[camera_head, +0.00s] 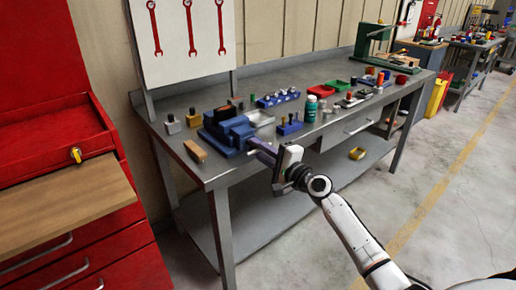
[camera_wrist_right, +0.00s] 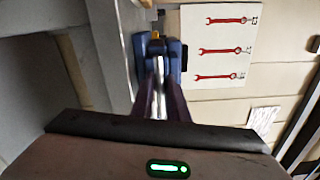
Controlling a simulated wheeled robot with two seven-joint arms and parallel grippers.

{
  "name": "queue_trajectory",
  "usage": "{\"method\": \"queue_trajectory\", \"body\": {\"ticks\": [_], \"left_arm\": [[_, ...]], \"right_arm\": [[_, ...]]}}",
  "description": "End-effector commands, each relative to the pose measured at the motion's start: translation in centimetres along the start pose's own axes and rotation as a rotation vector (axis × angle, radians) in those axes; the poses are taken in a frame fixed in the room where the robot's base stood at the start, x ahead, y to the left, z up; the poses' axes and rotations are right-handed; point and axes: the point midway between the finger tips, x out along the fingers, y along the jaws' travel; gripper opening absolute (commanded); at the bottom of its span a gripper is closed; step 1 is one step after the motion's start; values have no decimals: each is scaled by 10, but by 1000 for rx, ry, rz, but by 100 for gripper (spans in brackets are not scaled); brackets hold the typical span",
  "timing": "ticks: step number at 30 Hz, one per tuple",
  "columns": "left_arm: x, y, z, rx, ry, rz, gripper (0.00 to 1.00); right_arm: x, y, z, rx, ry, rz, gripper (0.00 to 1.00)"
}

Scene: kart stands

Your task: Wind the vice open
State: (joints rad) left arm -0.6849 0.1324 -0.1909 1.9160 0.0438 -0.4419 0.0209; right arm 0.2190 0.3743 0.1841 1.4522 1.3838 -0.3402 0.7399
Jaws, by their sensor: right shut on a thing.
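The blue vice (camera_head: 226,132) is mounted at the front edge of the grey workbench, near its left end. In the right wrist view the vice (camera_wrist_right: 172,52) is straight ahead, past my fingers. My right gripper (camera_head: 260,152) reaches to the front of the vice from the right. In the wrist view its two purple fingers (camera_wrist_right: 160,95) are shut on a silver metal part of the vice, which looks like its handle or screw (camera_wrist_right: 159,88). The fingers hide much of that part, and the gap between the jaws is hard to make out. My left gripper is not in view.
A red drawer cabinet (camera_head: 40,130) stands at the left. Open floor (camera_head: 465,185) lies at the right.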

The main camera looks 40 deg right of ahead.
Motion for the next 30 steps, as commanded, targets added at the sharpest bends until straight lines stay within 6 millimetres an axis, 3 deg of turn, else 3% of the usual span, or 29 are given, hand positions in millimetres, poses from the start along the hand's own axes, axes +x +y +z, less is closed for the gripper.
{"method": "queue_trajectory", "body": {"ticks": [11,12,15,25,30], "left_arm": [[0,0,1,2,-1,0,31],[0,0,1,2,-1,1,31],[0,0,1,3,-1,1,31],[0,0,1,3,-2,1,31],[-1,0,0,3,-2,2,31]], "right_arm": [[0,0,-1,7,2,-1,0],[0,0,-1,7,2,-1,16],[0,0,-1,6,2,-1,32],[-2,0,0,5,1,0,32],[-21,1,0,4,1,2,32]]}}
